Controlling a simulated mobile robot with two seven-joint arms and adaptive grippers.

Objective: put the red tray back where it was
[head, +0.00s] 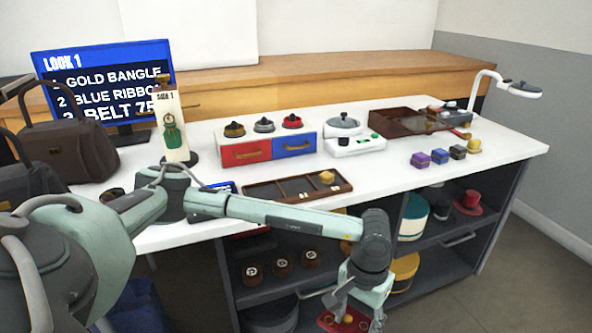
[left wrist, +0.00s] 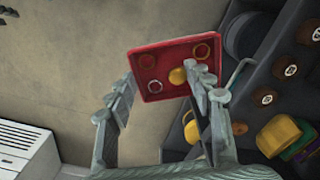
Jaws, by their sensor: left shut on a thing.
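In the head view my left gripper (head: 352,309) is at the bottom edge, in front of the open shelves. Only part of the red tray (head: 328,322) shows there; the rest is cut off or hidden by the gripper. My right gripper is in neither view.
The white table (head: 400,190) holds a dark compartment tray (head: 290,200), a red and blue drawer box (head: 270,150) and a brown open case (head: 400,122). The shelves below hold hats (head: 467,200) and round brown items (head: 281,263). Bare floor lies right of the shelves.

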